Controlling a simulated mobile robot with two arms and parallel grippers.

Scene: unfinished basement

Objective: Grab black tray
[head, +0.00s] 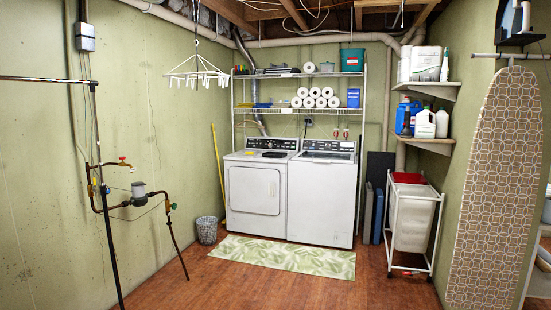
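No tray can be made out for certain from here. A small flat black item (274,154) lies on top of the white dryer (255,188) at the left; it is too small to tell whether it is a tray. Dark flat panels (379,172) lean upright against the back wall, right of the white washer (322,195). Neither of my grippers shows in the head view.
A wire shelf (300,108) with paper rolls stands above the machines. A leaf-patterned rug (285,257) lies before them. A wastebasket (207,230) stands left, a hamper cart (412,220) right, an ironing board (495,190) far right. Pipes stand left. The middle floor is clear.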

